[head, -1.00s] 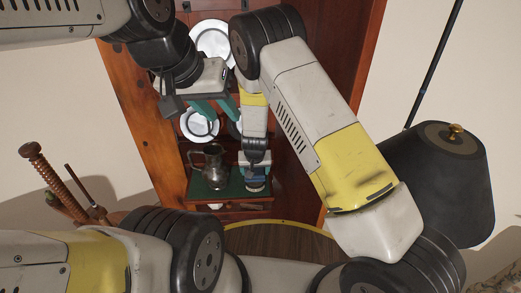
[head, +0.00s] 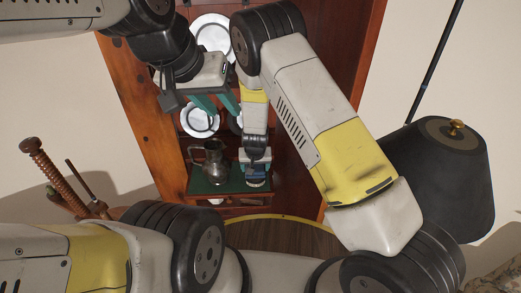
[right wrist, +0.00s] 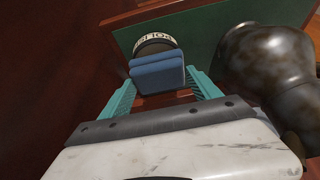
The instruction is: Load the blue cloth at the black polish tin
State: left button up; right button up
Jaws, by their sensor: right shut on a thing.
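The blue cloth (right wrist: 157,74) is a folded block between the teal fingers of my right gripper (right wrist: 160,92), which is shut on it. The black polish tin (right wrist: 155,43), with a pale "POLISH" band, is just beyond the cloth in the right wrist view. The cloth's near side hides part of the tin, and I cannot tell whether they touch. In the head view my right gripper (head: 256,160) reaches down over the green shelf top. My left gripper (head: 217,103) is higher up, empty, with its teal fingers apart.
A dark pewter jug (head: 213,160) stands just left of my right gripper; it is close on the right in the right wrist view (right wrist: 270,65). Pewter plates (head: 200,120) lean on the wooden shelves behind. A dark lamp shade (head: 435,180) is at the right.

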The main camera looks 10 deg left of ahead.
jog(key=shift+f, duration=0.5)
dwell(1.1)
jog(key=shift+r, duration=3.55)
